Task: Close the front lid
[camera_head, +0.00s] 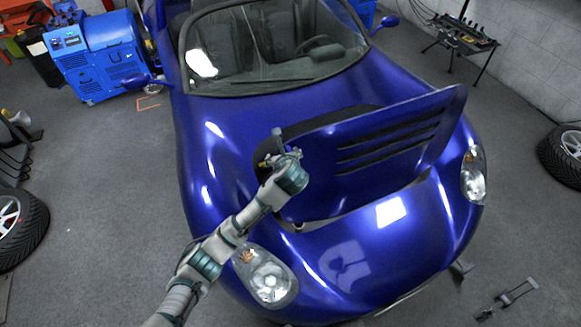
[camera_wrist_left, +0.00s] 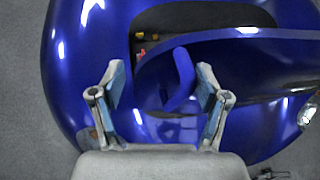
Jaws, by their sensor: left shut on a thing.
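The blue front lid (camera_head: 350,185) stands raised and tilted on the nose of the blue car (camera_head: 215,150). It has several dark slots, and a dark opening shows behind it. My left gripper (camera_head: 278,150) is at the lid's left edge in the head view. In the left wrist view the fingers of my left gripper (camera_wrist_left: 162,82) stand on either side of a blue edge piece of the lid (camera_wrist_left: 181,80), and the gripper is shut on the lid. The exact finger contact is hard to see. My right gripper is not in view.
A blue machine (camera_head: 95,55) stands at the back left. Loose wheels lie at the left (camera_head: 18,230) and right (camera_head: 563,155) edges. A tool stand (camera_head: 462,38) is at the back right. The grey floor around the car's nose is mostly clear.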

